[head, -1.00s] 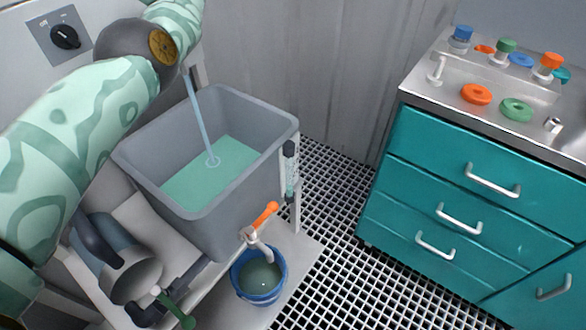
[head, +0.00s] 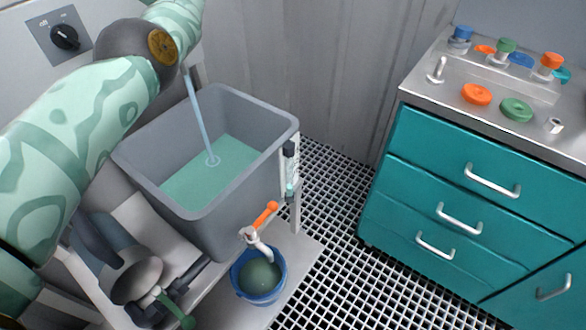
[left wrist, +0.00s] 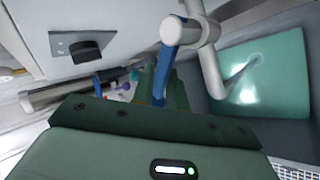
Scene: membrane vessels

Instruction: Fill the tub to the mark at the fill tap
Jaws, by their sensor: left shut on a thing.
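The grey tub (head: 208,225) stands below the fill tap. A thin stream (head: 200,115) falls into the teal liquid (head: 222,165), which leaves much of the inner wall bare. A narrow gauge (head: 292,172) with a black piece near its top is on the tub's right corner; its reading is too small to tell. In the left wrist view the pale tap (left wrist: 208,65) has a blue lever (left wrist: 168,62). My left gripper (left wrist: 158,98) is shut on this lever; its fingertips are largely hidden. In the head view my left arm covers the tap. My right gripper is not seen.
An orange-handled drain tap (head: 265,215) sits low on the tub, above a blue bucket (head: 262,298) with a rounded green surface inside. A dark knob (head: 65,37) is on the wall panel. Teal drawers (head: 465,200) stand right. Grated floor (head: 330,220) lies between.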

